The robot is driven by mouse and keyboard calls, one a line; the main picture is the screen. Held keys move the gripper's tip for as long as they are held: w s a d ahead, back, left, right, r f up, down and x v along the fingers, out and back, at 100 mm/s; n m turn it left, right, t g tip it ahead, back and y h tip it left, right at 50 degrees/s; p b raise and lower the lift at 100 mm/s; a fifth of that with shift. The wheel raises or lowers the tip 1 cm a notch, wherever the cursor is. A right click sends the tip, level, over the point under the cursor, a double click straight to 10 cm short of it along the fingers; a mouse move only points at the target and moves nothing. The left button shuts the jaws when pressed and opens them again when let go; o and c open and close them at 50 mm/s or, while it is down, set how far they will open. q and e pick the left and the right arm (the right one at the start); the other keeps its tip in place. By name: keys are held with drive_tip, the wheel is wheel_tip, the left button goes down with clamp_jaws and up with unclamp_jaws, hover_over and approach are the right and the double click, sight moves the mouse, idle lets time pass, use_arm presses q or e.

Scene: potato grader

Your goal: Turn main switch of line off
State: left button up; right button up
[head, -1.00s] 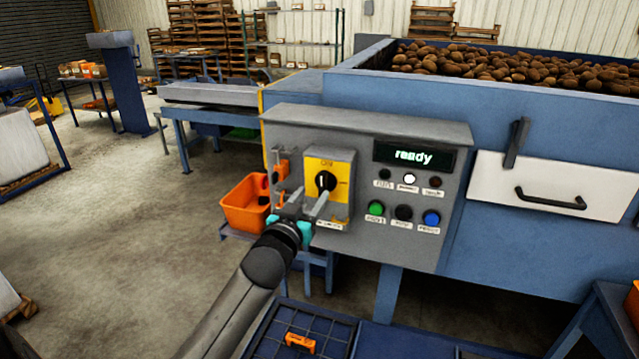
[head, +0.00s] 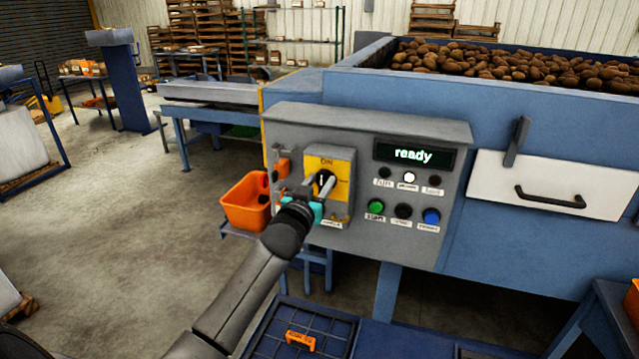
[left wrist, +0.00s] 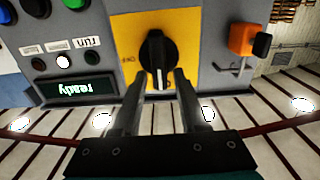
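The main switch is a black rotary knob (head: 324,181) on a yellow plate (head: 341,166) marked ON, on the grey control panel (head: 430,200). In the left wrist view the knob (left wrist: 157,52) has a pale pointer line, and its grip runs lengthwise between my fingers. My left gripper (head: 320,184) is in front of the plate, its two fingers apart on either side of the knob's lower part. In the left wrist view the left gripper (left wrist: 164,80) looks open; contact with the knob cannot be told. My right gripper is not in view.
The panel's display (head: 413,155) reads "ready", with lamps and a green button (head: 376,206), black button and blue button (head: 431,217) below. An orange padlock-like piece (head: 282,167) hangs left of the switch. An orange bin (head: 247,202) stands at lower left.

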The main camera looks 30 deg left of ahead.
use_arm(q)
clamp_jaws()
drive_tip(key=shift+m, duration=0.4)
drive_tip(key=shift+d+m+p, duration=0.2)
drive_tip(key=shift+m+p, duration=0.15)
drive_tip(key=shift+m, duration=0.55)
drive_tip(key=m, duration=0.3)
drive_tip(key=shift+w+d+f+m, duration=0.1)
drive_tip(key=shift+d+f+m, duration=0.05)
drive_tip(key=shift+d+m, duration=0.15)
drive_tip(key=m, duration=0.4)
drive_tip(key=f+m, duration=0.1)
drive_tip(key=m, duration=0.6)
drive_tip(key=shift+w+d+f+m, duration=0.1)
drive_tip(key=shift+d+f+m, duration=0.2)
drive_tip(key=shift+d+m, duration=0.1)
